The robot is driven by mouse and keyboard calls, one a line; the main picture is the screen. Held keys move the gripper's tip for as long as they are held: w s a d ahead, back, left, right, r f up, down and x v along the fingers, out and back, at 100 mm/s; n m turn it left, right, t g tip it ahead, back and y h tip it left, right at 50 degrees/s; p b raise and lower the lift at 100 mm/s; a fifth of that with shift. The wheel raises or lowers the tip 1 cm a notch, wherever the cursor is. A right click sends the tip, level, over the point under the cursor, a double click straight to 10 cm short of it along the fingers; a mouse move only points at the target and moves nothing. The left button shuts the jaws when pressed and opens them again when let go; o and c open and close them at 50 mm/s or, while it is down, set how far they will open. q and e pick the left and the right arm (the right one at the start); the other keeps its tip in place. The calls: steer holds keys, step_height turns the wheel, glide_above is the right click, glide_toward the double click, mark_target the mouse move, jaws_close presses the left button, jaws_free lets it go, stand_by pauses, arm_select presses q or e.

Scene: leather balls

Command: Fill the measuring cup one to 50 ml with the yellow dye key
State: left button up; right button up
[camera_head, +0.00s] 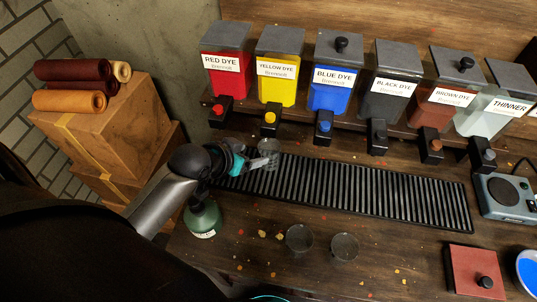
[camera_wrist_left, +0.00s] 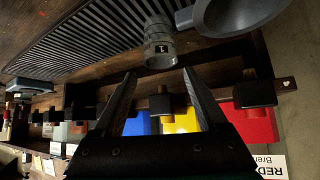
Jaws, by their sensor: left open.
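My left gripper (camera_head: 243,163) is at the left end of the black slatted drip grate. In the left wrist view the gripper (camera_wrist_left: 158,78) has its two fingers spread. The clear measuring cup (camera_head: 268,153) stands by the fingertips, below the yellow dye dispenser (camera_head: 277,90). In the wrist view the cup (camera_wrist_left: 160,46) bears a "1" and lies just past the fingertips, apparently not gripped. The yellow dye key (camera_head: 269,118) is on a black tap under its dispenser. Any liquid in the cup cannot be made out. My right gripper is not in view.
Red, blue, black, brown and thinner dispensers flank the yellow one on a shelf. A green bottle (camera_head: 203,218) stands below my left wrist. Two clear cups (camera_head: 299,238) (camera_head: 344,247) stand in front of the grate (camera_head: 350,190). A scale (camera_head: 506,192) is at right.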

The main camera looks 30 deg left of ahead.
arm_select(q)
jaws_close()
stand_by(0.4)
stand_by(0.9)
